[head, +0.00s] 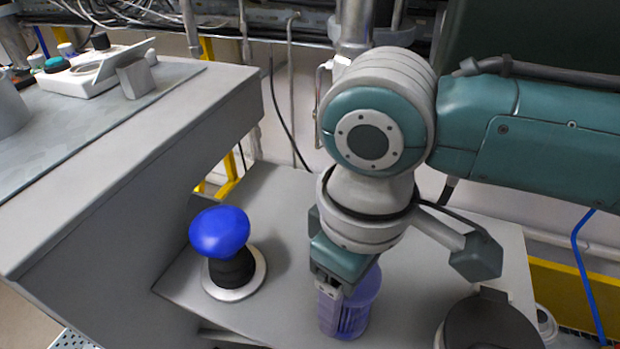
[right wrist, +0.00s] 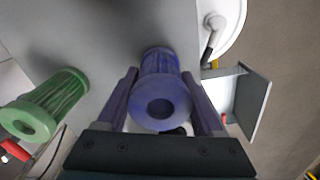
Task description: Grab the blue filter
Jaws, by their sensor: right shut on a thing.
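The blue filter (head: 361,304) stands upright on the grey table, violet-blue with a ribbed body and a round flanged top. My right gripper (head: 332,303) reaches down from above and is shut on it, hiding part of it. In the right wrist view the filter (right wrist: 161,104) sits between the two fingers of the gripper (right wrist: 163,108), and its round end with a dark central hole faces the camera. My left gripper is not in view.
A green filter (right wrist: 42,112) is left of the gripper in the right wrist view. A blue knob (head: 220,232) on a black stem and white base stands left on the table (head: 285,215). A dark round lid (head: 488,322) is at lower right. A higher grey bench (head: 130,165) borders the left.

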